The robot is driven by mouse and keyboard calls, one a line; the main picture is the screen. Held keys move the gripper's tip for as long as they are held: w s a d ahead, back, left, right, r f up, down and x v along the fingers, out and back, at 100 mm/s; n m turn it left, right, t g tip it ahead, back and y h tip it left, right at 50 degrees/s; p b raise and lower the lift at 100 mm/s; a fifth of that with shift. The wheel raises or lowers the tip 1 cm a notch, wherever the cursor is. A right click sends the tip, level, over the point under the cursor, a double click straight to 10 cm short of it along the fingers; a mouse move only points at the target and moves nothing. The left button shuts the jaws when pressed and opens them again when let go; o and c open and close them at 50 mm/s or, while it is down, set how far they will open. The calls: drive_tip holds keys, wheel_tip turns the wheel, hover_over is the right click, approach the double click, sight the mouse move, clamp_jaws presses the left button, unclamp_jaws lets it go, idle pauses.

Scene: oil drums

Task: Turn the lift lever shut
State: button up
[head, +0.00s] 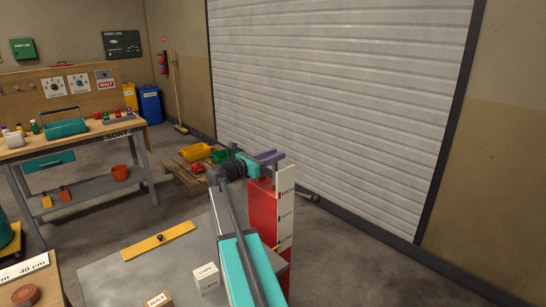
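My arm reaches forward from the bottom of the head view. My gripper (268,158) is at its far end, small and partly hidden by the wrist, beside and near the top of a red and white upright panel (264,212). The panel carries labels down its right side, the top one reading HIGH. I cannot tell whether the fingers are open or shut, or whether they touch anything. No lift lever can be made out for certain. A yellow bar (159,241) with a dark knob at its middle lies on the grey top (120,276), left of my arm.
Boxes marked CAPS (206,281) and SEALS (158,300) stand close to my arm. A low pallet (185,178) with yellow and green bins is beyond. A workbench (75,142) stands left. A closed roller door (340,90) fills the back. Floor at right is clear.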

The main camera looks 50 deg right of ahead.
drive_tip(key=w+a+b, duration=0.1)
drive_tip(key=a, duration=1.2)
drive_tip(key=shift+w, duration=0.15)
drive_tip(key=shift+a+r, duration=0.1)
drive_tip(key=shift+r, duration=0.05)
